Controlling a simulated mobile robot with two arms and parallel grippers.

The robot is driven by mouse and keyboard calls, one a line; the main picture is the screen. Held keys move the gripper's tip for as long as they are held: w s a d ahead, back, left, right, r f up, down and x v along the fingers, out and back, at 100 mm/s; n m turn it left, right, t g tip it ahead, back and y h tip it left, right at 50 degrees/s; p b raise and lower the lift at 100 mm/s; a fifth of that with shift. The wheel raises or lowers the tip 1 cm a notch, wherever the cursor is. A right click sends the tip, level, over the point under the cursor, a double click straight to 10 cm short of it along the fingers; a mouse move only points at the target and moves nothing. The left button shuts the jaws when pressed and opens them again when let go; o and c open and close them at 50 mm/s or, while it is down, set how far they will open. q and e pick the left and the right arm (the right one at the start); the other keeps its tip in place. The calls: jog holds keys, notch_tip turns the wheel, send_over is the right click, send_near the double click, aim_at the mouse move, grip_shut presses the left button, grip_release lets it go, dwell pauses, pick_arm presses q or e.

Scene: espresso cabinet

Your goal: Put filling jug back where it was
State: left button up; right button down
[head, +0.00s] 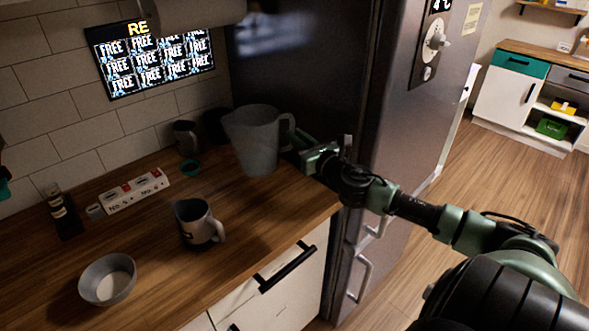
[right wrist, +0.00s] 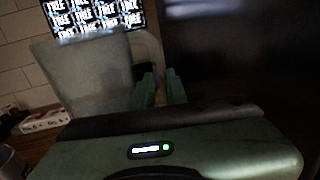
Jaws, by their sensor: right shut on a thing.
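The filling jug (head: 256,145) is a large grey translucent pitcher, upright at the back right of the wooden counter, near the fridge. Its spout points left and its handle faces right. My right gripper (head: 303,152) reaches in from the right and is shut on the handle. In the right wrist view the jug (right wrist: 85,75) fills the left side, and the fingers (right wrist: 160,88) are at its handle. I cannot tell whether the jug's base touches the counter. My left gripper is not clearly seen.
A grey mug (head: 198,222) and a bowl (head: 107,279) stand nearer the front. The fridge (head: 400,120) stands close on the right.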

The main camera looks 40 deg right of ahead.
jog(key=shift+f+b, duration=0.8)
jog(key=shift+f, duration=4)
jog(key=shift+f, duration=0.2)
jog(key=c, duration=1.4)
grip_release()
